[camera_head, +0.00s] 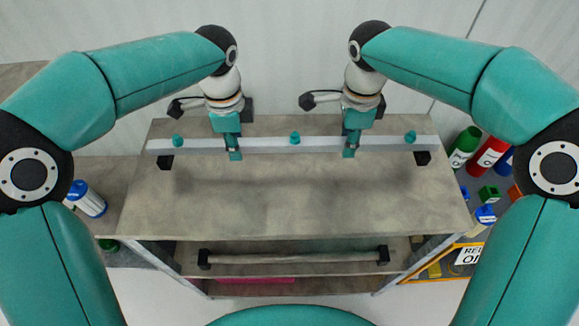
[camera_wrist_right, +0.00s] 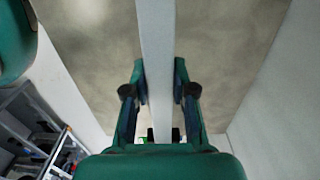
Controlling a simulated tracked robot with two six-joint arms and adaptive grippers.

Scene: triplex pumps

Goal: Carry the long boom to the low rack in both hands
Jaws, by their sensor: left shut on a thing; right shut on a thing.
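The long boom (camera_head: 270,145) is a straight pale grey bar with several teal knobs on top, lying left to right over the grey-brown bench top. My left gripper (camera_head: 234,153) is shut on it left of its middle. My right gripper (camera_head: 350,150) is shut on it right of its middle. In the right wrist view the boom (camera_wrist_right: 156,60) runs between the two fingers of the right gripper (camera_wrist_right: 160,80). Two black blocks (camera_head: 165,162) (camera_head: 422,158) show near its ends; I cannot tell whether it touches them. A low rod with black end blocks (camera_head: 290,259), possibly the low rack, sits on the lower shelf.
The bench top (camera_head: 300,205) is clear in front of the boom. A magenta item (camera_head: 257,281) lies below the low rod. A blue-and-white bottle (camera_head: 88,200) is at the left. Coloured bottles, including a red one (camera_head: 487,152), and small blocks stand at the right.

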